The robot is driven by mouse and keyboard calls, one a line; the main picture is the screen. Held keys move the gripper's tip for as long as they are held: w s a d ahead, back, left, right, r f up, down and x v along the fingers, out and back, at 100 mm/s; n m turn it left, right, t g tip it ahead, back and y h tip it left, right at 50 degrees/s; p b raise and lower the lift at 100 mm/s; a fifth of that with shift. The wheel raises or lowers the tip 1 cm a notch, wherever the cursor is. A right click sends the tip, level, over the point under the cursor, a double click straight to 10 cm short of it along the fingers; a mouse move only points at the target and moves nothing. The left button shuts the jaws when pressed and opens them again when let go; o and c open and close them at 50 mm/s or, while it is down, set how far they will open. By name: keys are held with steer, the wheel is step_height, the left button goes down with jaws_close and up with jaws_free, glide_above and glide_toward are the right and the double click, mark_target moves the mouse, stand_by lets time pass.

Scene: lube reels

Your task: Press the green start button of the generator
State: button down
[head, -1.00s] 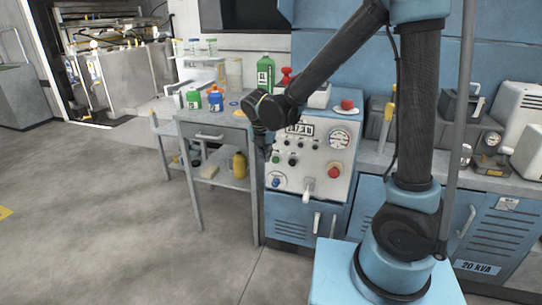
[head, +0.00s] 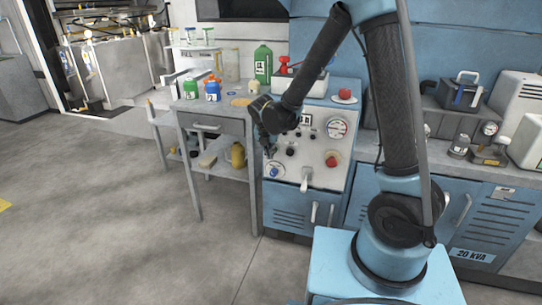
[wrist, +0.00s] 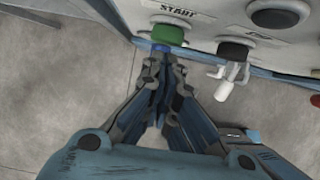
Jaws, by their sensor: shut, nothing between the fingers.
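The generator's white control panel (head: 322,150) stands on a blue cabinet in the head view. In the wrist view the green start button (wrist: 168,33) sits under a label reading START. My gripper (wrist: 162,62) is shut and empty. Its fingertips lie just below the green button in that picture, close to a small blue part (wrist: 160,47); whether they touch either, I cannot tell. In the head view my gripper (head: 269,152) is in front of the panel's left edge, and I cannot make out the green button there.
A black knob (wrist: 232,50) and a white lever (wrist: 226,82) are right of the green button. The panel also bears a red button (head: 332,160) and a round gauge (head: 338,128). A grey cart (head: 225,127) with bottles stands left of the generator. Floor in front is clear.

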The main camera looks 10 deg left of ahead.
steer(key=shift+w, duration=0.2)
steer(key=shift+w+r, duration=0.1)
steer(key=shift+w, duration=0.85)
steer(key=shift+r, duration=0.1)
steer(key=s+r, duration=0.8)
steer(key=r, duration=0.1)
steer(key=shift+s+a, duration=0.15)
steer(key=shift+a, duration=0.15)
